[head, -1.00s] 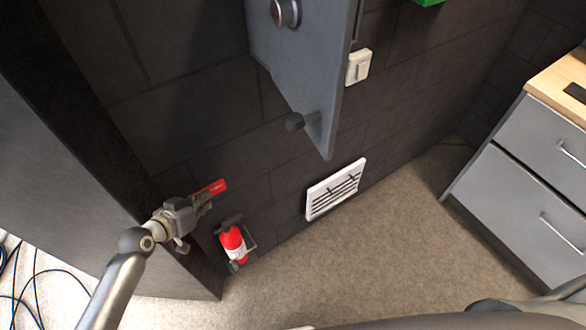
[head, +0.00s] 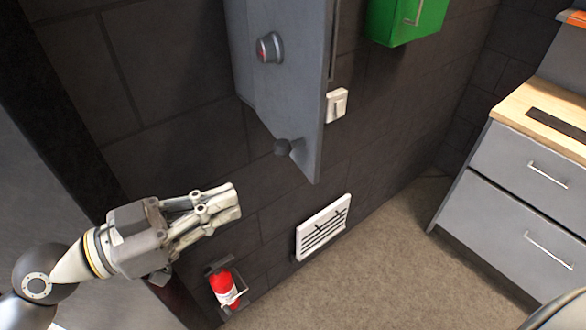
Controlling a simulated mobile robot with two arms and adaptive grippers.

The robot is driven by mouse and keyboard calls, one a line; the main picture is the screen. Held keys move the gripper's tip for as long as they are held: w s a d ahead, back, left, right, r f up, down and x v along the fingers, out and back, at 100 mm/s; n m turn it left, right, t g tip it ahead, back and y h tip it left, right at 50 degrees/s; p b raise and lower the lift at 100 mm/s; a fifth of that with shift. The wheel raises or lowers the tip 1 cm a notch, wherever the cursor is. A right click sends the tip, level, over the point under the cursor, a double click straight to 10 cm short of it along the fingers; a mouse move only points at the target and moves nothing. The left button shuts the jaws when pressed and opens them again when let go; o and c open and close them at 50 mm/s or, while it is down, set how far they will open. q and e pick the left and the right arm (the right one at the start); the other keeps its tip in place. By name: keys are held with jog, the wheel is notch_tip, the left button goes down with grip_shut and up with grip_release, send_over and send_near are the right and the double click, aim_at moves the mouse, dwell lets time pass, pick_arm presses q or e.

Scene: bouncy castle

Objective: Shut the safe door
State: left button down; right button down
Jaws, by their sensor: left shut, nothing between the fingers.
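The safe door (head: 300,100) is a grey metal panel in the upper middle of the head view. It stands open, swung out from the dark wall. The safe's inside is not visible. My left gripper (head: 235,201) is shut and empty, left of and below the knob in the picture, apart from the door. My right gripper is not in view.
A white vent (head: 323,228), a light switch (head: 337,105) and a green box (head: 407,20) are on the wall. Grey drawers (head: 520,205) stand at the right. The carpet between is clear.

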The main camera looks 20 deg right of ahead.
aim_at(310, 169)
pick_arm(q)
jog(key=d+p, duration=0.2)
jog(key=d, duration=0.1)
jog(key=w+d+p, duration=0.1)
jog(key=d+p, duration=0.1)
jog(key=d, duration=0.1)
jog(key=d+p, duration=0.2)
jog(key=d, duration=0.2)
jog(key=shift+w+r, duration=0.25)
jog(key=shift+w, duration=0.15)
jog(key=shift+w+d+f+p, duration=0.1)
jog(key=shift+d+f+p, duration=0.05)
jog(key=shift+d, duration=0.25)
jog(key=shift+w+d+f+p, duration=0.1)
jog(key=shift+d+p, duration=0.05)
jog(key=shift+d, duration=0.2)
jog(key=shift+w+d, duration=0.1)
